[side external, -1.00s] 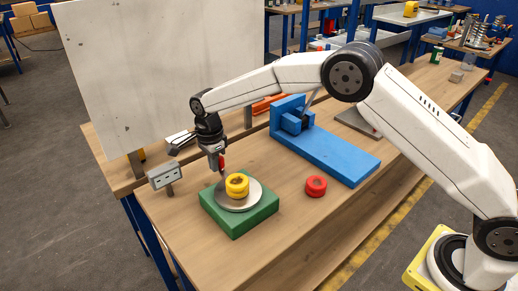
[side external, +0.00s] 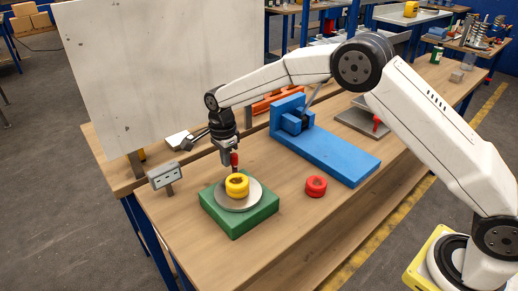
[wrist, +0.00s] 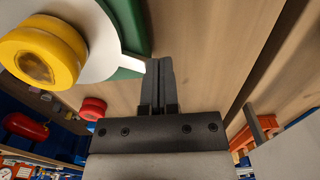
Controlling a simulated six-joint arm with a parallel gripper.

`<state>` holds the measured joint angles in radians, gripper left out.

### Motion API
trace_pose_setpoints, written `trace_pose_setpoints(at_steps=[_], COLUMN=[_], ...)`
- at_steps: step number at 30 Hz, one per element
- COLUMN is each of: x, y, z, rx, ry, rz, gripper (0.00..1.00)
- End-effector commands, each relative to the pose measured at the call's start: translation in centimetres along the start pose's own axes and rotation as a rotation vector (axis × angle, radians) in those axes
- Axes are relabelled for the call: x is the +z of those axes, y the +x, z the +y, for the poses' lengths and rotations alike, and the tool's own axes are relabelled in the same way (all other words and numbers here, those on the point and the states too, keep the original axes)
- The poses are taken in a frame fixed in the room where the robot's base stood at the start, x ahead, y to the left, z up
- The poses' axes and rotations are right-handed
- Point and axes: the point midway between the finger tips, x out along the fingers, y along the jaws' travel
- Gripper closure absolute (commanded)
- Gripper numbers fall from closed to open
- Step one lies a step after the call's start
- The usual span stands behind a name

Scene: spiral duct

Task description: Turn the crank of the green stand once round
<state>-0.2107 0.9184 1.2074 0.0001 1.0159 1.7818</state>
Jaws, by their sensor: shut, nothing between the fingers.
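The green stand (side external: 238,228) sits on the bench with a pale grey disc (side external: 256,197) on top. A yellow ring (side external: 237,188) lies on the disc, and also shows in the wrist view (wrist: 72,45). The crank's red handle (side external: 235,160) stands upright at the disc's far edge. In the wrist view the pale crank arm (wrist: 132,63) reaches from the disc to beside my fingertips. My gripper (side external: 229,159) points down right beside the handle; whether it touches cannot be told. In the wrist view my gripper (wrist: 159,63) is shut and empty; the handle is hidden there.
A blue fixture (side external: 330,150) stands behind to the right. A red ring (side external: 316,186) lies on the bench right of the stand. A small grey panel (side external: 165,175) stands at left, near a large white board (side external: 160,70). The bench front is clear.

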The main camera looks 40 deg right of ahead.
Motion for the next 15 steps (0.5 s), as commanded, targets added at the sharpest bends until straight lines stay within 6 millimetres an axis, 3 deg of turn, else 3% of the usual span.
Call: trace_pose_setpoints(at_steps=[15], x=[-0.76], y=[-0.01], z=[0.25], rx=[-0.001], ry=[0.001], rz=[0.0], gripper=[1.0])
